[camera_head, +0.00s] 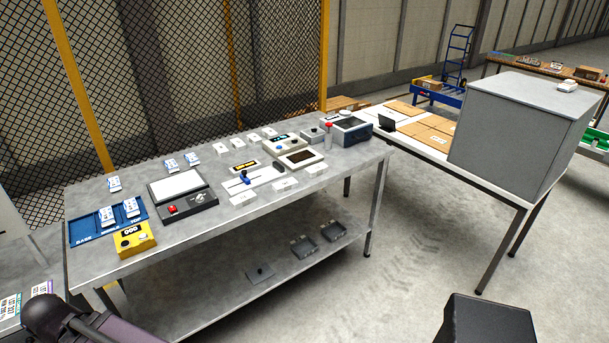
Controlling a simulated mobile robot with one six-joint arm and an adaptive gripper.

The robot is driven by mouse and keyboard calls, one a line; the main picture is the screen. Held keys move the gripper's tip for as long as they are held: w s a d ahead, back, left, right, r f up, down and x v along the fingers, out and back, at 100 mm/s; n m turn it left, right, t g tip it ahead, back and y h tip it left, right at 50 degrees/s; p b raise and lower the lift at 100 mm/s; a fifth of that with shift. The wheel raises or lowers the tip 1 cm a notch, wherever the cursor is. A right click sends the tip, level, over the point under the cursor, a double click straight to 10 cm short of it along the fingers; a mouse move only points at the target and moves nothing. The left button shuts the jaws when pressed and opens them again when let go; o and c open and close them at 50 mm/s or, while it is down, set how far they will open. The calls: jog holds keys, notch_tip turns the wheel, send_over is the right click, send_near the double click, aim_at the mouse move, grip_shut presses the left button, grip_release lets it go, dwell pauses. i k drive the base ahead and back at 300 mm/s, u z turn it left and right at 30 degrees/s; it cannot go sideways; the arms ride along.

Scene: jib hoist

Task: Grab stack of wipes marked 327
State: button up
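I cannot read the number 327 on anything in view. Small white packs with blue print stand on the grey workbench (150,262): two sit on the blue tray (80,236), one pack (114,184) is behind the tray, and two more, a left pack (171,166) and a right pack (191,159), are farther right. At the lower left, stacks with coloured labels, one left stack (10,306) and one right stack (41,289), lie on a lower grey surface; their marks are too small to tell. My gripper is not in view; part of my arm shows at the lower left.
The bench also holds a black device with a white plate (177,186), a yellow box (135,240) and several instruments. A side table carries a big grey cabinet (520,130) and cardboard (430,133). A mesh fence stands behind. The floor at centre right is clear.

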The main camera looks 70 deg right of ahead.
aim_at(318, 169)
jog(key=u, duration=0.15)
jog(key=k, duration=1.55)
jog(key=z, duration=4.7)
jog(key=i, duration=0.1)
jog(key=u, duration=2.9)
jog(key=i, duration=0.3)
